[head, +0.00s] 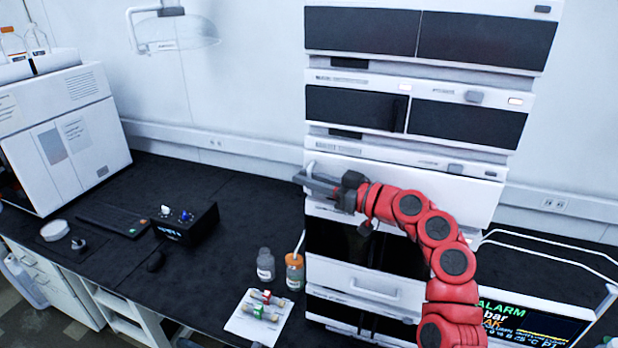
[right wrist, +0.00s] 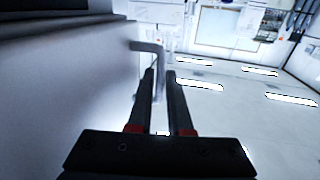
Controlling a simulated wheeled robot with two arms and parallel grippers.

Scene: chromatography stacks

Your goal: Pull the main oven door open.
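The main oven door is the white panel (head: 440,188) in the middle of the instrument stack. It looks closed, with its left part behind my right arm. Its upright handle (head: 310,168) is at the left edge. In the right wrist view the handle (right wrist: 159,60) is a grey bent bar standing out from the white door face (right wrist: 70,95). My right gripper (head: 308,183) reaches in from the right across the door front. In the right wrist view its fingers (right wrist: 161,75) are apart on either side of the handle, with a small gap showing. My left gripper is not in view.
Glass-fronted modules (head: 430,38) stand above the door and a dark bay (head: 400,246) below. Two bottles (head: 265,264) and a white tray of vials (head: 243,318) stand left of the stack. A tilted screen (head: 535,322) is at lower right.

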